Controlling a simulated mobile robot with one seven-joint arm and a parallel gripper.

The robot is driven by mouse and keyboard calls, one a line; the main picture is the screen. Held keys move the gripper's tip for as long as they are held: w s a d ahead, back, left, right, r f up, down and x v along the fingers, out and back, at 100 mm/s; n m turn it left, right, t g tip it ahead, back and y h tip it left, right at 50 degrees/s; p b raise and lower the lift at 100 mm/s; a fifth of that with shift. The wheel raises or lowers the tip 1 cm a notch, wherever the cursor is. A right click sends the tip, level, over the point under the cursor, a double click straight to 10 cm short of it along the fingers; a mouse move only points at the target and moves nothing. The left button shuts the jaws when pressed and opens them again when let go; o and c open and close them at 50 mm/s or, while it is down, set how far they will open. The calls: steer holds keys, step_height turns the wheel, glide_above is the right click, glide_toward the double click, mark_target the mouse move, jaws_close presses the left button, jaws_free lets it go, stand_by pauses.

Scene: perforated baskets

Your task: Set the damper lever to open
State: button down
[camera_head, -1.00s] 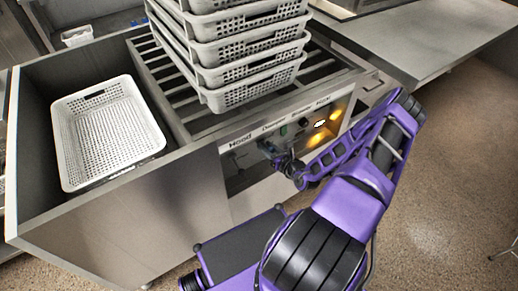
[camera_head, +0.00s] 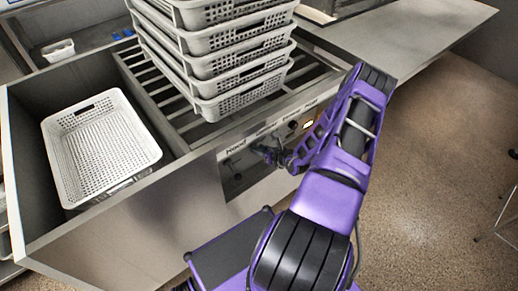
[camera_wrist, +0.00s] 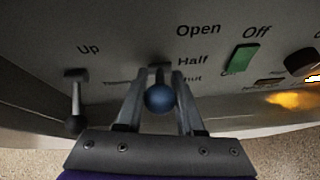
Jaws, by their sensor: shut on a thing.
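The damper lever (camera_wrist: 159,98) has a blue ball knob and sits beside the printed words Open, Half and Shut in the wrist view. Its stem's upper end is about level with Half, and the knob points towards the camera. My gripper (camera_wrist: 160,76) is shut on this lever, one finger on each side of it. In the head view my gripper (camera_head: 272,155) is at the front control panel (camera_head: 232,176), under the basket stack. The lever is too small and too covered to make out there.
Left of my gripper is another lever (camera_wrist: 75,122) with a black ball, under the word Up. To the right are a green switch (camera_wrist: 242,58) and a black knob (camera_wrist: 300,62). Stacked baskets (camera_head: 240,75) stand above the panel; one basket (camera_head: 100,150) sits in the left basin.

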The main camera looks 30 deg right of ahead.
stand_by(0.5)
steer(key=c, duration=0.6)
jaws_free()
steer(key=p+v, duration=0.1)
steer(key=v, duration=1.6)
steer(key=shift+s+r, duration=0.1)
steer(key=shift+r, duration=0.2)
steer(key=shift+d, duration=0.1)
